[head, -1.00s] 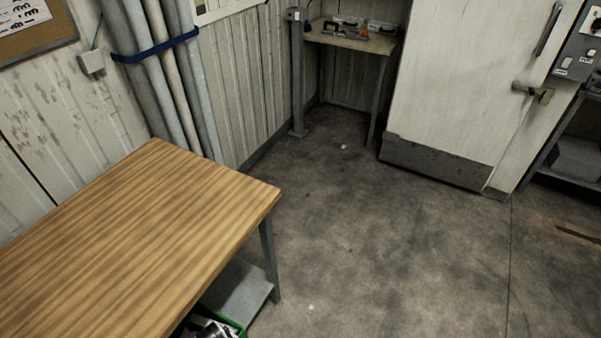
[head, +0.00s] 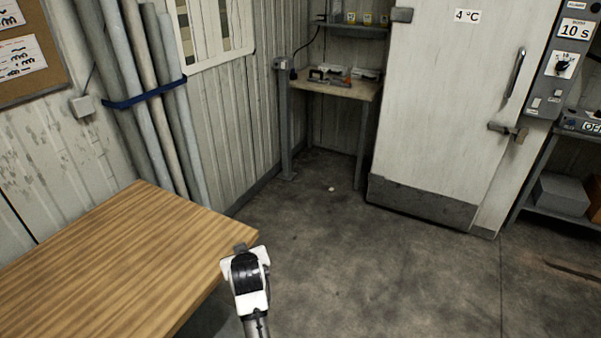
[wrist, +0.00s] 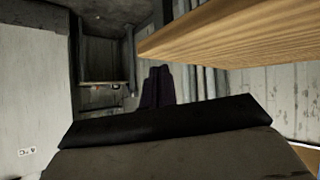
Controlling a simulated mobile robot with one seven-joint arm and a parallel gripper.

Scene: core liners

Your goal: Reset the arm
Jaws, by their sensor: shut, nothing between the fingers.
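My gripper shows in the wrist view as two dark fingers (wrist: 156,86) close together, shut with nothing held. In the head view, my arm's white and black end part stands at the right corner of the wooden table (head: 120,260) and hides part of that corner. The fingers are hard to make out there. The wrist picture is upside down, and the wooden table (wrist: 240,35) fills its upper right. Whether the arm touches the table cannot be told.
A small bench (head: 335,88) with tools stands in the back corner. A white door (head: 440,110) marked 4 °C is right of it. Grey pipes (head: 150,100) run along the left wall. A shelf with a grey box (head: 560,194) is far right.

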